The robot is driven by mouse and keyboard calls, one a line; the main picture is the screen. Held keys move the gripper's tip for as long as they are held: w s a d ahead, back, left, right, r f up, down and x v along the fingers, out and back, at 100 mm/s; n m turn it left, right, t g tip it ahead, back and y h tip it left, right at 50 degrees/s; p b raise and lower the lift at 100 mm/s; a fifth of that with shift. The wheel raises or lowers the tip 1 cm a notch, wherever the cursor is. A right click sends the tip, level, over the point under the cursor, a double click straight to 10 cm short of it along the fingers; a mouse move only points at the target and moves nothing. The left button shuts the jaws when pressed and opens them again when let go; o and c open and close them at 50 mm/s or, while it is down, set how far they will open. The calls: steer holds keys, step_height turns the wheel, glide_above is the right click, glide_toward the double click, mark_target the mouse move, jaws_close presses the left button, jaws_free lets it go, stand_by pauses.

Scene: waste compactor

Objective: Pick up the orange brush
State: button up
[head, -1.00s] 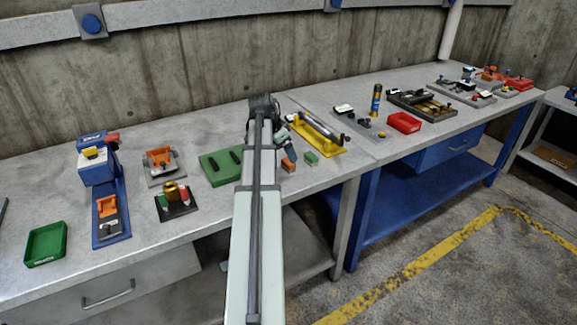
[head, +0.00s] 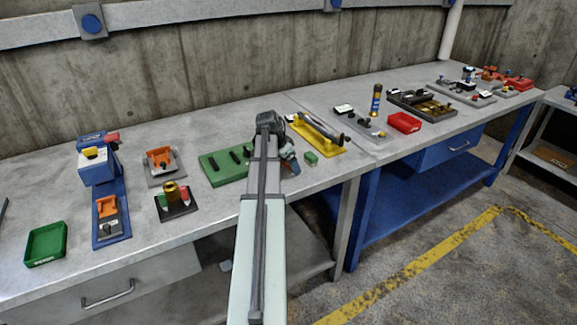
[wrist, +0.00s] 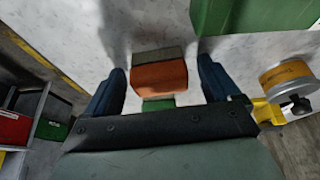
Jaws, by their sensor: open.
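The orange brush (wrist: 160,78) is a small orange block with a dark grey strip along its upper edge in the wrist view. It lies on the pale bench between the two dark blue fingers of my gripper (wrist: 161,68). The fingers are open, with a gap visible on each side of the brush. In the head view, my gripper (head: 289,155) is low over the bench near its front edge, and my arm and gripper largely hide the brush.
A green block (head: 311,159) stands close to the right of my gripper; its edge shows below the brush in the wrist view (wrist: 158,104). A green board (head: 222,168) lies to the left. A yellow holder (head: 320,141) stands behind and to the right.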

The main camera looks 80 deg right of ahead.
steer(key=c, duration=1.1)
steer(key=shift+r, duration=5.05)
